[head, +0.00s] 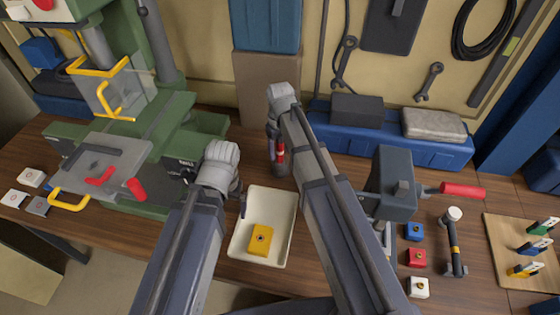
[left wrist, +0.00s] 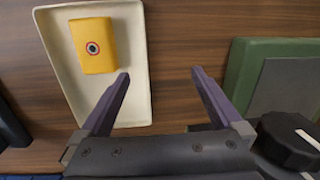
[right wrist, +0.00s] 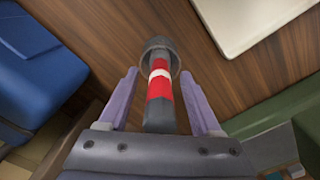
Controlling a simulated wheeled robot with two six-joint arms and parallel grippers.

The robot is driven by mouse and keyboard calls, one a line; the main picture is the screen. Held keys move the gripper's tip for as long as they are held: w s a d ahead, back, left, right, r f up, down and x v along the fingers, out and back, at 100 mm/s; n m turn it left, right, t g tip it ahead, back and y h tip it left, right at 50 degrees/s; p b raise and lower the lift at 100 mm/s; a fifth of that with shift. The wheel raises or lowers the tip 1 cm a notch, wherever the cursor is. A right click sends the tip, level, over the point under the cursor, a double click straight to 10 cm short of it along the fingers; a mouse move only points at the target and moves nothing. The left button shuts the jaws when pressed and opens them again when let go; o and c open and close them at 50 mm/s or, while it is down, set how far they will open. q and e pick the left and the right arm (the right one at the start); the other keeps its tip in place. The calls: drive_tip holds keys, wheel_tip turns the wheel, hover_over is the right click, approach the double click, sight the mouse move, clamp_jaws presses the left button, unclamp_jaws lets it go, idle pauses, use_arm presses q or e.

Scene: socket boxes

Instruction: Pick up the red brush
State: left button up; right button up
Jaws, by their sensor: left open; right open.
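The red brush (head: 280,153) stands at the back of the bench, partly hidden behind my right arm in the head view. In the right wrist view, the brush (right wrist: 160,86) is red with a white band and a dark near end. Its far end sits at a dark round cup (right wrist: 157,48). My right gripper (right wrist: 158,74) is open, with one finger on each side of the brush; I cannot tell whether either touches it. My left gripper (left wrist: 160,75) is open and empty over bare wood beside the cream tray (left wrist: 138,72).
A yellow box (head: 261,239) lies in the cream tray (head: 238,240). The green machine (head: 165,150) stands to the left. A blue rail (head: 440,153) runs along the back wall. A grey vise-like block (head: 392,180) with a red handle and small coloured boxes are at right.

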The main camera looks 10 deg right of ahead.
drive_tip(key=shift+f+b, duration=0.3)
drive_tip(key=shift+f, duration=0.4)
drive_tip(key=shift+r, duration=0.1)
clamp_jaws()
